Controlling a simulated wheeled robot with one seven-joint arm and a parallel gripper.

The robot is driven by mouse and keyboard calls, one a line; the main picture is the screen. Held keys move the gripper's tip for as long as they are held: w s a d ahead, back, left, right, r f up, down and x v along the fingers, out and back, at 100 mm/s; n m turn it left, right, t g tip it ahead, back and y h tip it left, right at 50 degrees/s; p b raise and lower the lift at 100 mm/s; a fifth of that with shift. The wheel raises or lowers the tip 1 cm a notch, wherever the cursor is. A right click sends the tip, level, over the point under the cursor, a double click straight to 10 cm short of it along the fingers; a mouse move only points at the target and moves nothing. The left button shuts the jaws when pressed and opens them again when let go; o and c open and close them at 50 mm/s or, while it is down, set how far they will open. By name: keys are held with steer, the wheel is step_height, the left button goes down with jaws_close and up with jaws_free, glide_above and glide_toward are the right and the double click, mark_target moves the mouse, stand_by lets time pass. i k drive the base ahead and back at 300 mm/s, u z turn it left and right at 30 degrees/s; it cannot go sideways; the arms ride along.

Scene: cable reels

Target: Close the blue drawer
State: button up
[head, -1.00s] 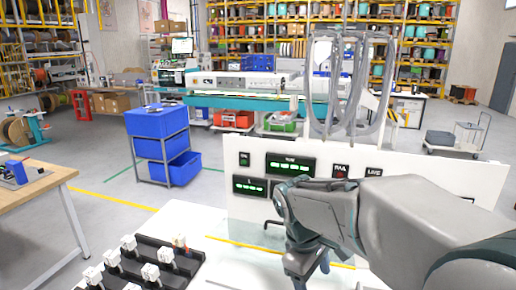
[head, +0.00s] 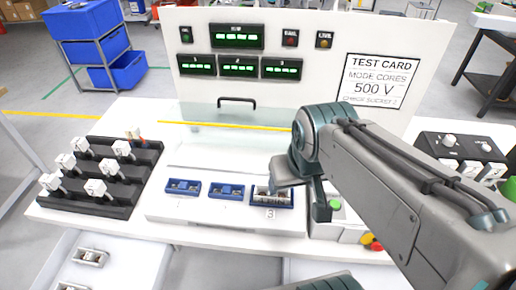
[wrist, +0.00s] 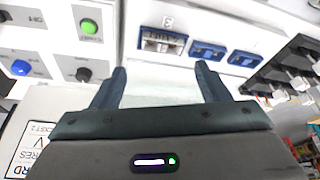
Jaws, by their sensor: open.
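In the head view an open white drawer (head: 130,244) sticks out below the bench at the lower left, with small metal parts (head: 90,257) inside. Beside it, another pale open space shows at the bottom, partly hidden by my arm. A blue bin (head: 120,70) in a rack at the upper left sticks out. My gripper (head: 300,205) is over the bench front, near socket 3 (head: 271,194). In the wrist view my gripper (wrist: 162,84) is open and empty, its fingers apart below socket 3 (wrist: 161,41), which holds a metal piece.
Two more blue sockets (head: 226,191) sit beside socket 3. A black rack (head: 103,172) with white connectors stands on the left. A clear cover (head: 225,122) with a black handle and a display panel (head: 230,80) stand behind. A button box (head: 335,222) is close right of my gripper.

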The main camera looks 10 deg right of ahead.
mark_target(131, 263)
steer(key=u, duration=0.45)
steer(key=k, duration=1.05)
steer(key=u, duration=1.1)
steer(key=i, duration=0.8)
steer(key=u, duration=0.35)
